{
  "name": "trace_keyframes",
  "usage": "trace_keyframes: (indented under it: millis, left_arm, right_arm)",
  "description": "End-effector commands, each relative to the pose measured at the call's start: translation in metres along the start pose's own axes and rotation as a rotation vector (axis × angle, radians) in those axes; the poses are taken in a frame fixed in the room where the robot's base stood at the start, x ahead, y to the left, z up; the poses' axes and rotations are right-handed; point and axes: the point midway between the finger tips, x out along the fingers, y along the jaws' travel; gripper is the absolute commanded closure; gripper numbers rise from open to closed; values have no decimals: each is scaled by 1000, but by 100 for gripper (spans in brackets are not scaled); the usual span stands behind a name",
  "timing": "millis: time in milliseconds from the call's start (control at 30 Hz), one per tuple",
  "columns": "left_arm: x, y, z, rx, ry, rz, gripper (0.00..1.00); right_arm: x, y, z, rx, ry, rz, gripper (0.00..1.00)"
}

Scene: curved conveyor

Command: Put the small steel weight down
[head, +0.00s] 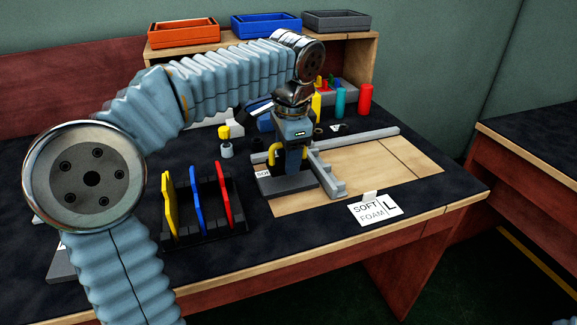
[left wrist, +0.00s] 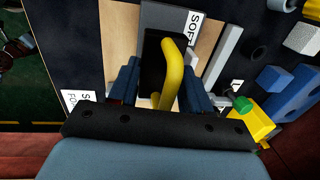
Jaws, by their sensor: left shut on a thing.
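The small steel weight (head: 287,184) appears as a dark flat block with a yellow looped handle. My left gripper (head: 291,160) points down over it and is shut on the handle. In the left wrist view the yellow handle (left wrist: 170,75) runs between the two blue fingers (left wrist: 162,88), with the dark block (left wrist: 152,58) beyond it. The weight is at the left part of a pale wooden panel (head: 375,165), beside a grey rail (head: 327,176). I cannot tell whether its underside touches the surface. My right gripper is not in view.
A rack (head: 205,228) with yellow, blue and red plates stands left of the weight. Teal (head: 340,102) and red (head: 365,100) cylinders stand behind. The panel is clear to the right of the rail.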

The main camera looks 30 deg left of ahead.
Motion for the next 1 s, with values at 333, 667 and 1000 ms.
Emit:
trace_keyframes:
  millis: [333,667,1000]
  left_arm:
    - [37,1,-3,0,1,-1,100]
    - [40,2,-3,0,0,0,49]
    - [40,1,-3,-1,0,0,26]
  right_arm:
    - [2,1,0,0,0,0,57]
    - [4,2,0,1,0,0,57]
    - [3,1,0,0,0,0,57]
